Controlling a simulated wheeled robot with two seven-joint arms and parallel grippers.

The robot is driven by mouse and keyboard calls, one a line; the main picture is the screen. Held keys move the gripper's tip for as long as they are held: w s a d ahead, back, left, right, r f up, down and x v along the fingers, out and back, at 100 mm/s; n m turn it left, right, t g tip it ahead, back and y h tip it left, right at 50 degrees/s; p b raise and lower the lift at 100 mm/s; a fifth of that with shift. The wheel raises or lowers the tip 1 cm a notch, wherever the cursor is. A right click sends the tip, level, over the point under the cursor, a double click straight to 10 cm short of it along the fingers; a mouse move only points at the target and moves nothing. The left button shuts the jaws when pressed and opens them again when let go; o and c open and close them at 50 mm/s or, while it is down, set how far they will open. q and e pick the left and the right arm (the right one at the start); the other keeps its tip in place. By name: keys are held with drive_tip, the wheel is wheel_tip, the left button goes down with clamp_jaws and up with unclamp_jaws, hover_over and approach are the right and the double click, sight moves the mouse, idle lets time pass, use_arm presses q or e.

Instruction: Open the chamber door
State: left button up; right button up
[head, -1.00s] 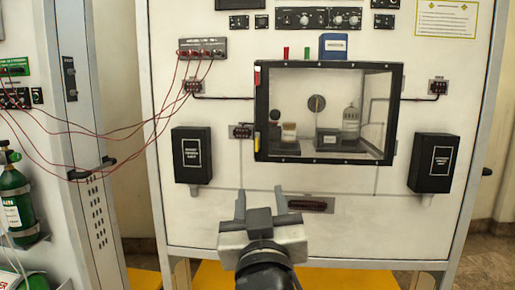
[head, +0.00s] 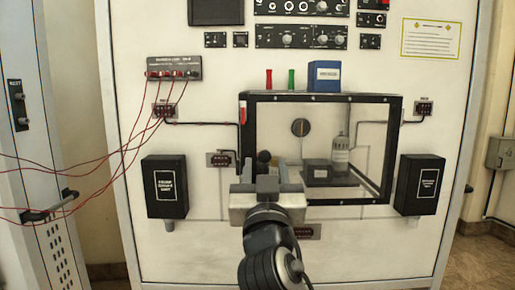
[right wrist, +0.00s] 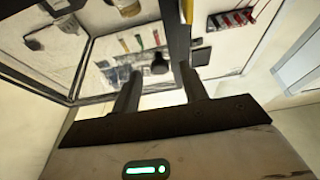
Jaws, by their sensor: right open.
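The chamber (head: 320,98) is a clear box with a black frame on the white panel in the head view. A red and white piece (head: 242,112) shows on its left front edge. My right gripper (head: 263,172) is open in front of the chamber's lower left corner and hides that corner. In the right wrist view its fingers (right wrist: 160,95) stand apart, with the dark frame post (right wrist: 178,45) beyond them. My left gripper is out of view.
A blue box (head: 324,76) and red and green pieces stand on top of the chamber. Black boxes (head: 164,187) and (head: 422,184) flank it. Red cables (head: 110,155) hang at the left. A bottle (head: 340,155) is inside the chamber.

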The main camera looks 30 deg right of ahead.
drive_tip(key=shift+w+d+r, duration=0.3)
drive_tip(key=shift+w+d, duration=0.05)
drive_tip(key=shift+w, duration=0.3)
clamp_jaws()
